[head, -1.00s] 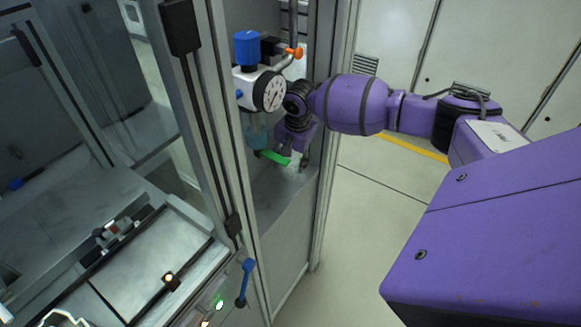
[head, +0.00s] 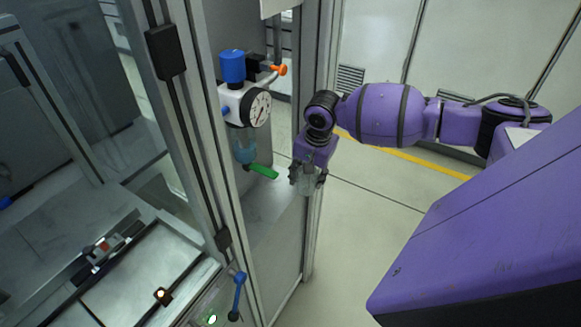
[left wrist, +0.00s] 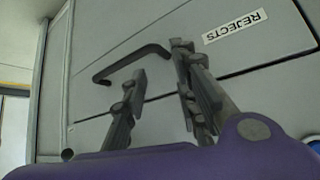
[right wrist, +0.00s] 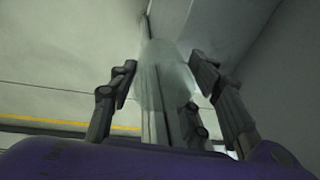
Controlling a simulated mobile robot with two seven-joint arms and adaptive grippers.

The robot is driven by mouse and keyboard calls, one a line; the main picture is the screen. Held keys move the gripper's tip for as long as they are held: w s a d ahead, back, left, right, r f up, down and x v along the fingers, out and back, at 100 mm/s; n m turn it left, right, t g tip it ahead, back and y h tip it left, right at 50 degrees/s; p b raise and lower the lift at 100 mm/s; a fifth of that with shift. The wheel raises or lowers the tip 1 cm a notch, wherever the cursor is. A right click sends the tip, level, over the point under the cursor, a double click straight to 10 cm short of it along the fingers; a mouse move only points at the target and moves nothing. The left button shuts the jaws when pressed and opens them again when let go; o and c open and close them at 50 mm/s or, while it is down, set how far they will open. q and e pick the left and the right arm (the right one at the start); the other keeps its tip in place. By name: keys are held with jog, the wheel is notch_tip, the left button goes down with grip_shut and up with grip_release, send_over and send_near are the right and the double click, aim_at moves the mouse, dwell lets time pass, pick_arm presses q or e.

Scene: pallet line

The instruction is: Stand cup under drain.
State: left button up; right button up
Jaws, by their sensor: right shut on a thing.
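The drain is at the bottom of a filter's clear bluish bowl (head: 243,146), where a green lever (head: 263,171) sticks out to the right. My right gripper (head: 308,182) is shut on a clear, pale cup (right wrist: 168,80), whose body shows between the fingers in the right wrist view. In the head view the fingers hide most of the cup. The gripper is to the right of the bowl and lever, apart from them, in front of the cabinet post. My left gripper (left wrist: 160,95) shows only in the left wrist view, with its fingers apart and nothing between them.
The filter carries a round gauge (head: 257,108), a blue knob (head: 232,66) and an orange handle (head: 279,70). Metal cabinet posts flank the bay. A grey panel with a REJECTS label (left wrist: 235,26) and a dark handle (left wrist: 130,62) is by my left gripper.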

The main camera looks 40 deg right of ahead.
jog(key=s+d, duration=0.2)
jog(key=s, duration=0.4)
jog(key=shift+d+p, duration=0.3)
jog(key=shift+s+d, duration=0.3)
jog(key=shift+s, duration=0.75)
